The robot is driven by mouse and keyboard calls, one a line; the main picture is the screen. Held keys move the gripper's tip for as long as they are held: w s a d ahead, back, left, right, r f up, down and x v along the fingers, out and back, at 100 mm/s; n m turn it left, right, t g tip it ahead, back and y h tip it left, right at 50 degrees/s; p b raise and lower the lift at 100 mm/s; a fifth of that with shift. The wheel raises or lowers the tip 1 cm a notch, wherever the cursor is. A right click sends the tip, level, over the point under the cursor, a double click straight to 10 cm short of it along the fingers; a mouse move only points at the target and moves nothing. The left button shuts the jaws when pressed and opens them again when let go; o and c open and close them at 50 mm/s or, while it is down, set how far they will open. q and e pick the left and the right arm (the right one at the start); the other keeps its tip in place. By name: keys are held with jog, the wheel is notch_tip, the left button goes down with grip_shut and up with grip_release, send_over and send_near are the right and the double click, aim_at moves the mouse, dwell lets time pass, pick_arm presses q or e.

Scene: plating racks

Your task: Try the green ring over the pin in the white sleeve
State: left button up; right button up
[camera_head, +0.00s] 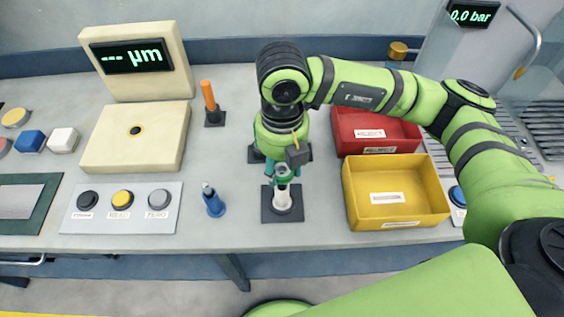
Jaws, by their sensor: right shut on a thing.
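The white sleeve (284,205) stands upright on a dark square base near the front middle of the bench. Its pin is hidden by my right gripper. My right gripper (284,181) points down right above the sleeve, shut on the green ring (284,170). The ring shows as a small dark green band between the fingers, partly covered by them. I cannot tell whether it is around the pin's tip or just above it. My left gripper is not in view.
A blue sleeve with a metal pin (213,201) stands to the left, and an orange one (208,96) stands farther back. A yellow bin (422,213) and a red bin (347,146) lie to the right. A button panel (100,221) and cream gauge (114,156) are at left.

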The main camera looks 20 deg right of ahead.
jog(key=shift+f+b, duration=0.35)
jog(key=shift+b, duration=0.05)
dwell(0.4)
jog(key=shift+r, duration=0.1)
dwell(0.8)
jog(key=shift+r+p, duration=1.05)
jog(key=shift+r, duration=0.95)
